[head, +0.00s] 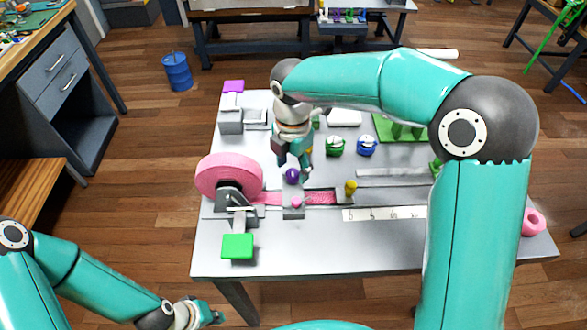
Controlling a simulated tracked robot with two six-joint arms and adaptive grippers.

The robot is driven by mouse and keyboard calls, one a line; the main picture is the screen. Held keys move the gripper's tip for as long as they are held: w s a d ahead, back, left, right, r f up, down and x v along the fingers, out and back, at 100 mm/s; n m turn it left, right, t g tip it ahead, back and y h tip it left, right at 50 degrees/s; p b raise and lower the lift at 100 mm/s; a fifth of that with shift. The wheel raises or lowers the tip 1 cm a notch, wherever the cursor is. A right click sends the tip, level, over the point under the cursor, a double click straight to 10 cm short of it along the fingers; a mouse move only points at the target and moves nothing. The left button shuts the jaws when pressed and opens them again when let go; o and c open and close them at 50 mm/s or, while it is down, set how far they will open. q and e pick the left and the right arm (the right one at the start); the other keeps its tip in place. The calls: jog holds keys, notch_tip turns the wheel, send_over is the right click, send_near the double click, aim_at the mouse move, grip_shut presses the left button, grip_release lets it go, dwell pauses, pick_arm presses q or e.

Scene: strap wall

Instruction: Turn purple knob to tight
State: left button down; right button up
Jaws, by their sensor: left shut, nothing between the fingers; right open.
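The purple knob (292,176) sits on the grey block behind the pink strap (325,198) on the table. My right gripper (305,172) points down at the knob, its fingers open and right next to it; I cannot tell whether they touch it or stand around it. Part of the knob's back is hidden by the gripper. My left gripper (212,316) is shut and empty, low in front of the table's near left edge, away from the knob. Any mark for tight is too small to make out.
A pink roll (229,177) stands left of the knob, with a green pad (237,246) in front. A yellow knob (350,187) is to the right. A green pot (334,146) and a blue pot (366,146) stand behind. The table's front (330,252) is clear.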

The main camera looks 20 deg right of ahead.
jog(key=shift+f, duration=0.85)
jog(key=shift+c, duration=0.2)
